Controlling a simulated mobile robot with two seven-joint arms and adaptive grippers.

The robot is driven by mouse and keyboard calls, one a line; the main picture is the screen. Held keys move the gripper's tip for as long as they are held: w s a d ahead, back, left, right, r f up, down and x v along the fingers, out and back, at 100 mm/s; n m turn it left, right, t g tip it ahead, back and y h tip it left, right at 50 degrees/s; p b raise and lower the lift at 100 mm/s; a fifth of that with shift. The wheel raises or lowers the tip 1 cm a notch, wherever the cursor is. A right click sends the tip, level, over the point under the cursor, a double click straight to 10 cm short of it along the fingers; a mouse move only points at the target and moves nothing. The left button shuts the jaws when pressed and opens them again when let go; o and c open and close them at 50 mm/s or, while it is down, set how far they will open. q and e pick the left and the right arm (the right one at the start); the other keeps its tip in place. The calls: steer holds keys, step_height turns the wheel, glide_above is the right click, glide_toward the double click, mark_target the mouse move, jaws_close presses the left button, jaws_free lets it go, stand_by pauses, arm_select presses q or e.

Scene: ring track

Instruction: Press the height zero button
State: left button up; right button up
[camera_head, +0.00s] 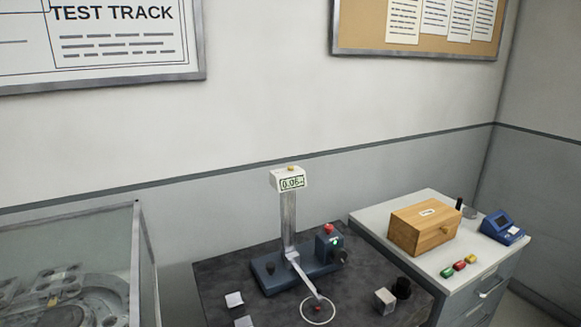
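A height gauge stands upright on a dark surface plate (225,280). Its grey column (289,215) rises from a dark blue base (270,277) and carries a white display head (291,180) reading about 0.06. A small yellow button (291,168) sits on top of the head; its label, if any, is too small to read. A control box (326,247) beside the column has a red knob (328,229) and a green light or button (337,241). Neither gripper shows.
Pale blocks (234,299) and a metal cube (385,301) with a black cylinder (402,288) lie on the plate. A cabinet (380,220) at right holds a wooden box (424,228), a blue device (503,228) and small coloured items. A glass case (75,255) stands at left.

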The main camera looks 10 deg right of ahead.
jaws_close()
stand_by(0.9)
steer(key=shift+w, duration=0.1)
